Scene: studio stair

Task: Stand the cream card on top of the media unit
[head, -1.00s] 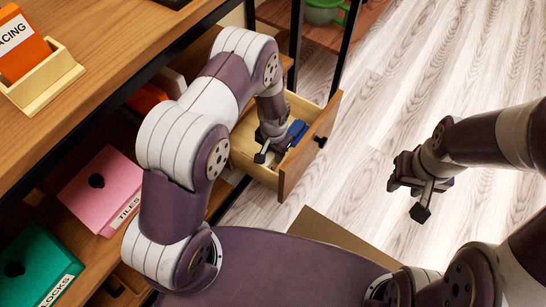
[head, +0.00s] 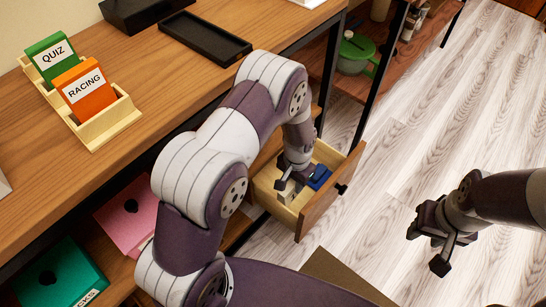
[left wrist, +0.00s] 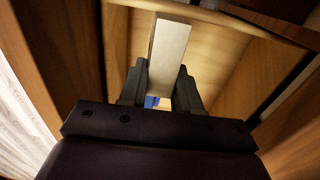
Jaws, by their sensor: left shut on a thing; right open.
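The cream card (left wrist: 170,48) stands between the fingers of my left gripper (left wrist: 160,85) in the left wrist view, and they are shut on it. In the head view this gripper (head: 289,184) is down inside the open wooden drawer (head: 318,212); a small pale piece of the card (head: 287,193) shows below it. The media unit's wooden top (head: 190,90) lies above and to the left of the drawer. My right gripper (head: 437,247) is open and empty over the floor at the right.
A wooden holder (head: 113,121) with a green QUIZ card (head: 52,57) and orange RACING card (head: 86,90) stands on the top. A black tray (head: 205,39) lies farther back. A blue thing (head: 319,177) is in the drawer. Pink (head: 127,215) and green (head: 55,277) boxes are shelved below.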

